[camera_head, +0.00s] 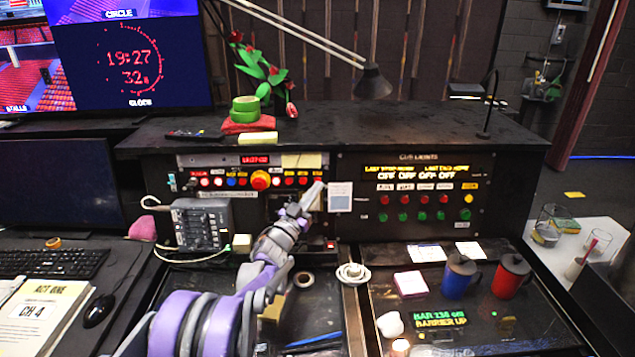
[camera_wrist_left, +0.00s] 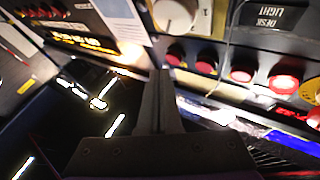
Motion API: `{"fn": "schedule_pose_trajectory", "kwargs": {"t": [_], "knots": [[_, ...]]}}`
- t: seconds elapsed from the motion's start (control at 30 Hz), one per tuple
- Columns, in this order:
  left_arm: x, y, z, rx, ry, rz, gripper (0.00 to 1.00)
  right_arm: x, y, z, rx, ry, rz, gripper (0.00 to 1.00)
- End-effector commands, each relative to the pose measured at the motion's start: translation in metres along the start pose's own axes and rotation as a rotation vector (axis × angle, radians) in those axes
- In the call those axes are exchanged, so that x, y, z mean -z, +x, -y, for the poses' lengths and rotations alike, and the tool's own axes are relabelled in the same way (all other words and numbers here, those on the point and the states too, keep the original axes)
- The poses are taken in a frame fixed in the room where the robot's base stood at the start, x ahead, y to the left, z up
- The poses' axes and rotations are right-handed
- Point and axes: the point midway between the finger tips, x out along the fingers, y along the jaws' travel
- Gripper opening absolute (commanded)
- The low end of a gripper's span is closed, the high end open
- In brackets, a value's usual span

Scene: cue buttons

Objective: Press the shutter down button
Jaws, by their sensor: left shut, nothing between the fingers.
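My left arm reaches up from the bottom of the head view to the left console panel (camera_head: 225,161). My left gripper (camera_head: 314,193) is at the right end of that panel, its jaws closed and empty. In the left wrist view its closed fingers (camera_wrist_left: 165,85) point at a row of red buttons (camera_wrist_left: 242,70). The tips are just below the leftmost red button (camera_wrist_left: 175,55); I cannot tell whether they touch. In the head view, red buttons (camera_head: 289,180) lie right of a big red knob (camera_head: 260,180). I cannot read which label says shutter down. My right gripper is not in view.
A cue lights panel (camera_head: 415,160) with red and green buttons stands to the right. On the desk are a blue mug (camera_head: 460,277), a red mug (camera_head: 510,275) and a pink note pad (camera_head: 410,283). A phone-like keypad box (camera_head: 200,225) stands left of my arm. A lamp (camera_head: 372,82) overhangs the console.

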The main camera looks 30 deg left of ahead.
Motion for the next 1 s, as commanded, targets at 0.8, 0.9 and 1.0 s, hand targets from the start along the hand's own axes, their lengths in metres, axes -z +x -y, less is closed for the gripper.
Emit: {"fn": "schedule_pose_trajectory", "kwargs": {"t": [0.8, 0.9, 1.0], "knots": [[-0.0043, 0.006, 0.0045, 0.0, 0.0, 0.0, 0.0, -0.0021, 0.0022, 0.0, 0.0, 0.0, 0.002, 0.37], [-0.0046, 0.0062, 0.0046, 0.0, 0.0, 0.0, 0.0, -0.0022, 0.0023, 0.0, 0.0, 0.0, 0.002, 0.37], [-0.005, 0.0068, 0.005, 0.0, 0.0, 0.0, 0.0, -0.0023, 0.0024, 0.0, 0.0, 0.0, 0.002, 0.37]]}}
